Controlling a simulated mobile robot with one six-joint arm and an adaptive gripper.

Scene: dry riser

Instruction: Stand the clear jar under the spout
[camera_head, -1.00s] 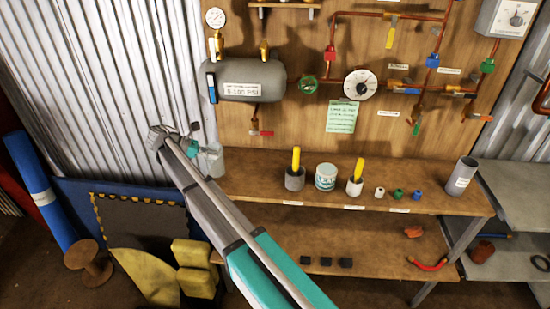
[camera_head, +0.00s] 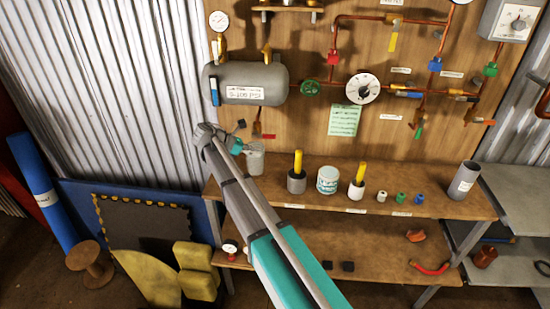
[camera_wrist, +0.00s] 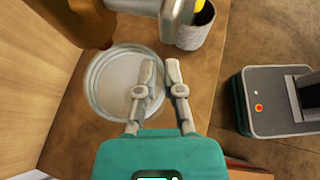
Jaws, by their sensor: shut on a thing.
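The clear jar (camera_head: 255,163) is at the left end of the bench top in the head view, below the grey tank. In the wrist view, the jar (camera_wrist: 92,92) is seen from above with its round mouth open, and it looks empty. My gripper (camera_wrist: 160,64) is shut on the jar's near wall, with one finger inside the rim and one outside. It also shows in the head view (camera_head: 240,146). The tank's spout with a red lever (camera_head: 262,135) hangs just above the jar. A brown pipe part (camera_wrist: 88,28) overlaps the jar's far side in the wrist view.
A grey cup (camera_head: 297,184) with a yellow handle stands right of the jar. A white labelled tin (camera_head: 327,179) and another yellow-handled cup (camera_head: 356,188) follow. The grey tank (camera_head: 245,84) hangs above.

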